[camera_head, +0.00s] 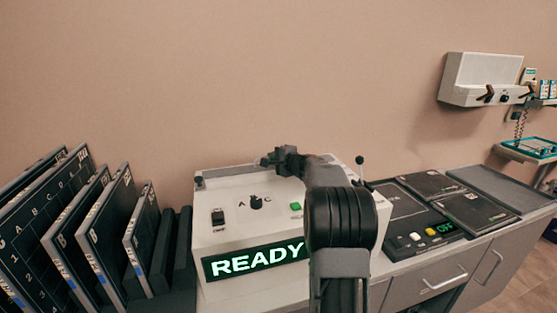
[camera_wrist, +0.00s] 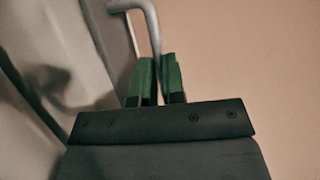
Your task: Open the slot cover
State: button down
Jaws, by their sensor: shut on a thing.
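The white console (camera_head: 232,232) stands in the middle of the head view, with a lit READY display on its front. My gripper (camera_head: 266,161) is at its top rear edge. In the wrist view my gripper (camera_wrist: 158,82) has its green-padded fingers closed around a grey bent bar handle (camera_wrist: 149,22). The handle joins a grey strip, which looks like the slot cover (camera_wrist: 112,42), beside a pale panel. My arm hides the console's right part and the cover is barely visible in the head view, so its angle cannot be told.
Dark lettered panels (camera_head: 105,225) stand upright in a rack at the left. At the right, a dark control unit (camera_head: 430,238) with buttons and flat dark plates (camera_head: 475,212) lie on the counter. A white wall unit (camera_head: 480,80) hangs at the upper right. The wall is close behind the console.

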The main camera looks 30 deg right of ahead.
jog(key=c, duration=1.2)
grip_release()
jog(key=shift+s, duration=0.2)
jog(key=b+v, duration=0.1)
jog(key=v, duration=1.2)
jog(key=shift+s+r, duration=0.1)
jog(key=shift+s, duration=0.2)
